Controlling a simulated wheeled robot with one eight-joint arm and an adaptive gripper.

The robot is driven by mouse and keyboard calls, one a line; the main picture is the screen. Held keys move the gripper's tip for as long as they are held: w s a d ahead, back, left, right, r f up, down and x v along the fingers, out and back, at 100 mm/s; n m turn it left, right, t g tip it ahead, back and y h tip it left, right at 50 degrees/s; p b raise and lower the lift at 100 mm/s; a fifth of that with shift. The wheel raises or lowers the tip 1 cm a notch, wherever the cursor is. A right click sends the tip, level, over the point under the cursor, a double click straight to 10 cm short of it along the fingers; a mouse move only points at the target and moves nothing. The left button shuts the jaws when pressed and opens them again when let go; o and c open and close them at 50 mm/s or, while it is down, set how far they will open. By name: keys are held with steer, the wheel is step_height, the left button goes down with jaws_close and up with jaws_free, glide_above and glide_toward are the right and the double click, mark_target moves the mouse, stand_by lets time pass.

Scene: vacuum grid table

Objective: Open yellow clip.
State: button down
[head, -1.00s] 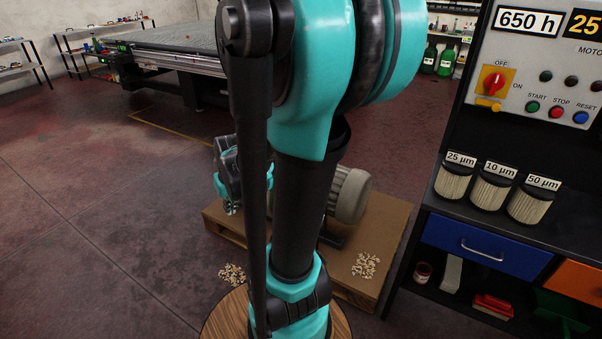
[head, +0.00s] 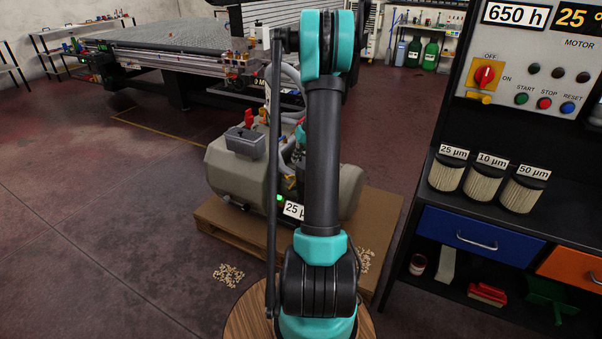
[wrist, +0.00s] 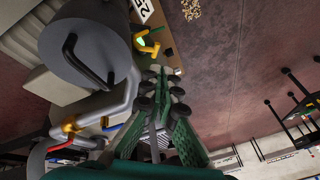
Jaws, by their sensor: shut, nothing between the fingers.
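A yellow clip (wrist: 148,46) shows in the wrist view at the edge of a dark grey round housing (wrist: 85,45) with a black handle. My gripper (wrist: 160,74) has its green fingers together and empty, with the tips just below and right of the clip. I cannot tell whether they touch it. In the head view a small yellow part (head: 290,183) shows on the pump (head: 235,171) beside my arm, perhaps the same clip. My arm hides much of the pump there, and my gripper is mostly hidden behind it.
The pump stands on a wooden pallet (head: 378,222). A control bench (head: 440,225) with filters and drawers stands at the right, with a red switch (head: 484,75) above. A large grid table (head: 190,38) is behind. The floor at the left is mostly clear.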

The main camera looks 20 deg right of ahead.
mark_target(288, 177)
steer(key=x, duration=0.3)
steer(key=d+x, duration=0.1)
steer(key=x, duration=0.6)
steer(key=shift+w+d+f, duration=0.1)
steer(key=shift+d+f, duration=0.05)
steer(key=shift+f, duration=0.15)
steer(key=shift+a+h, duration=0.3)
steer(key=shift+a, duration=0.05)
